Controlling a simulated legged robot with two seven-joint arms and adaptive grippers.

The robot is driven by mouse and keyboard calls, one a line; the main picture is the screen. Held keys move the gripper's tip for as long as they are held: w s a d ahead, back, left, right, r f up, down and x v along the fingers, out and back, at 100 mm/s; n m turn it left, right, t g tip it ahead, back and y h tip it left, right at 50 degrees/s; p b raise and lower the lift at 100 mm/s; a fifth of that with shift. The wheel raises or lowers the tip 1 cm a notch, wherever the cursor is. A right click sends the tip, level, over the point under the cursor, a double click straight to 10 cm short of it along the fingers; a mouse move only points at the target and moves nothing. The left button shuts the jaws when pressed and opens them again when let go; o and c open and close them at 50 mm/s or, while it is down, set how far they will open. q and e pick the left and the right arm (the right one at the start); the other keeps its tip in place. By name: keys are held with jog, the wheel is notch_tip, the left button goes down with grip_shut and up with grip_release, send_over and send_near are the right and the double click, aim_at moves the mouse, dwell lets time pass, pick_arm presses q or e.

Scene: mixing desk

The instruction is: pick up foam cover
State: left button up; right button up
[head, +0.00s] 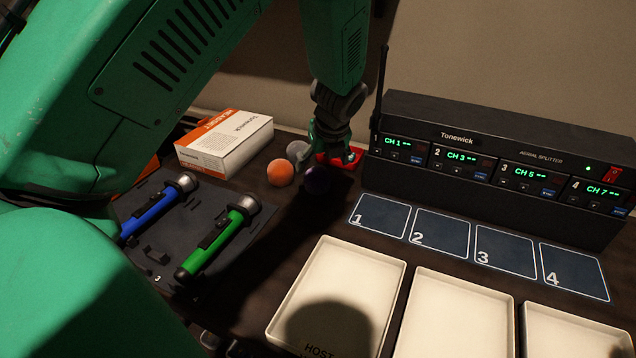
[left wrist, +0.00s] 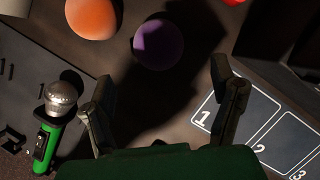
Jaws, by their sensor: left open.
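The round foam covers lie loose at the back of the dark desk. An orange one (head: 280,173) sits left of my left gripper, a grey one (head: 298,150) behind it, and a dark purple one (head: 316,180) just in front of the gripper. My left gripper (head: 334,152) is open and empty, pointing down above the desk. In the left wrist view the purple cover (left wrist: 158,45) lies ahead of the gap between the open fingers (left wrist: 166,88), apart from both. The orange cover (left wrist: 92,17) is further left. My right gripper is not in view.
A red item (head: 345,158), partly hidden, lies behind my gripper. The black splitter unit (head: 500,165) with its antenna stands right. A white-orange box (head: 225,142), blue (head: 155,212) and green (head: 215,246) microphones are left. Numbered pads (head: 440,235) and white trays (head: 345,285) are in front.

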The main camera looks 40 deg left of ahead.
aim_at(319, 174)
pick_arm(q)
jog(key=x, duration=0.2)
jog(key=shift+w+f, duration=0.1)
jog(key=shift+f, duration=0.15)
jog(key=x, duration=0.4)
jog(key=b+x, duration=0.1)
jog(key=x, duration=0.1)
jog(key=shift+a, duration=0.35)
jog(key=shift+d+r, duration=0.15)
jog(key=c, duration=0.9)
